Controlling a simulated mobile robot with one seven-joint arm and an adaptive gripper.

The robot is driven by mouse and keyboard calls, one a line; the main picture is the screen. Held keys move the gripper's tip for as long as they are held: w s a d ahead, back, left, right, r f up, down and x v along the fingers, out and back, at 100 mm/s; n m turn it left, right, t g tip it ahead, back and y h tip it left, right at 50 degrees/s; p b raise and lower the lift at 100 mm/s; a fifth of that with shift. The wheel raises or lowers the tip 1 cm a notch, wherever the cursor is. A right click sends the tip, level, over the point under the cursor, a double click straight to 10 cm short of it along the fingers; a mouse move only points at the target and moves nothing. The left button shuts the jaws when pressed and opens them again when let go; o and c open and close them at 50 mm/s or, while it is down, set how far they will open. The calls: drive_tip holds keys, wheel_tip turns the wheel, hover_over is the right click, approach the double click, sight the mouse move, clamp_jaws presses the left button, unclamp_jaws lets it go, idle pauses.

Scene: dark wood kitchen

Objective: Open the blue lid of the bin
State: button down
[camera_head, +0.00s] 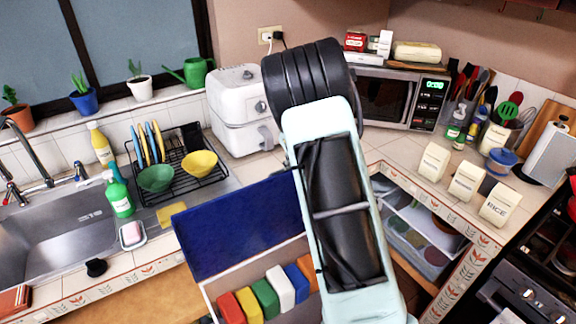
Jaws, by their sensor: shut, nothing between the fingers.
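The blue lid (235,222) is a flat dark blue panel left of my arm. It stands raised and tilted back at the rear of the bin (212,292), below the counter edge. The bin's inside shows, with a row of red, yellow, green, white, blue and orange pieces in it. My arm passes in front of the right end of the lid and bin and hides that part. My gripper's fingers do not show, so I cannot see whether they touch the lid.
A sink (70,235) and a dish rack (180,165) are on the left. A white appliance (235,105) and a microwave (390,98) stand behind my arm. Labelled canisters (467,182) line the right counter. An open drawer or shelf with containers (420,240) lies right of my arm.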

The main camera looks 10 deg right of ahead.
drive_tip(key=w+a+g+p, duration=0.1)
drive_tip(key=w+a, duration=0.1)
drive_tip(key=w, duration=0.4)
drive_tip(key=shift+f+p, duration=0.25)
drive_tip(key=shift+p, duration=0.1)
idle(0.5)
